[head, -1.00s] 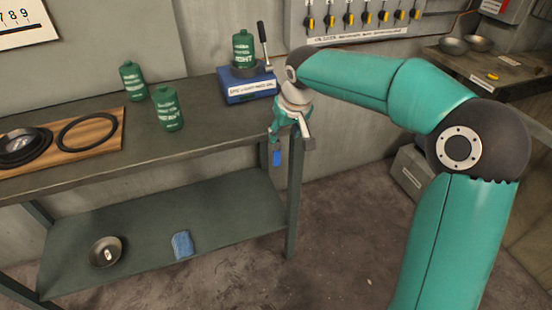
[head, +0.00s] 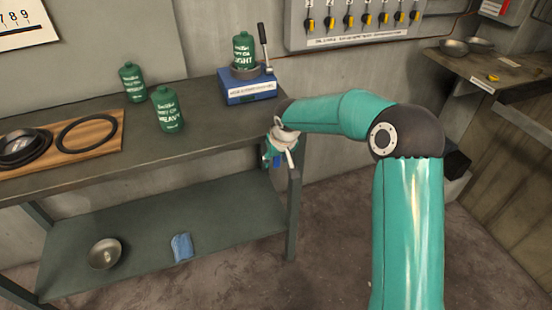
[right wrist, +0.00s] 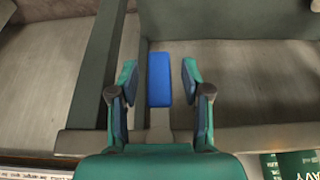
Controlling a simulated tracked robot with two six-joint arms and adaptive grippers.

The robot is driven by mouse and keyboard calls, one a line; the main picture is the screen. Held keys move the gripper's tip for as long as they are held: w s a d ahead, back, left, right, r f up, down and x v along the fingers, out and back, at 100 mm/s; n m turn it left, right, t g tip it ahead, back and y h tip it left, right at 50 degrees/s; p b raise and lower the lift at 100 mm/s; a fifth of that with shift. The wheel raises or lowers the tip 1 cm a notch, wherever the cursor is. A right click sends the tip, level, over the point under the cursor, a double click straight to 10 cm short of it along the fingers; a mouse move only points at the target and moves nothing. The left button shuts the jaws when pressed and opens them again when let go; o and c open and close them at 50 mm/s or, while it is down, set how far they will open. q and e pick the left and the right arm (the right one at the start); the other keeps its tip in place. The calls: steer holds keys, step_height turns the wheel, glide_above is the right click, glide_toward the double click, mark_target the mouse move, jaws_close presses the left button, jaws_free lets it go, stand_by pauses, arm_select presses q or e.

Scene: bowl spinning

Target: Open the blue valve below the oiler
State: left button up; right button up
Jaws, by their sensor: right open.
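The oiler is a blue box (head: 248,90) with a green bottle (head: 243,52) and an upright lever, at the right end of the workbench. Below it, at the bench's front right corner, is my right gripper (head: 275,158). In the right wrist view the blue valve handle (right wrist: 159,79) is a flat blue rectangle. It lies between the two open fingers of my right gripper (right wrist: 160,84), with a visible gap on both sides. In the head view the gripper mostly hides the handle. My left gripper is not in view.
The workbench (head: 205,128) holds two green bottles (head: 168,110) and a wooden board (head: 100,139) with dark rings. The lower shelf (head: 220,220) bears a metal bowl (head: 105,253) and a blue cloth (head: 181,247). A bench leg (head: 292,215) stands just below my right gripper.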

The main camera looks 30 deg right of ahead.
steer(key=shift+c, duration=0.3)
jaws_close()
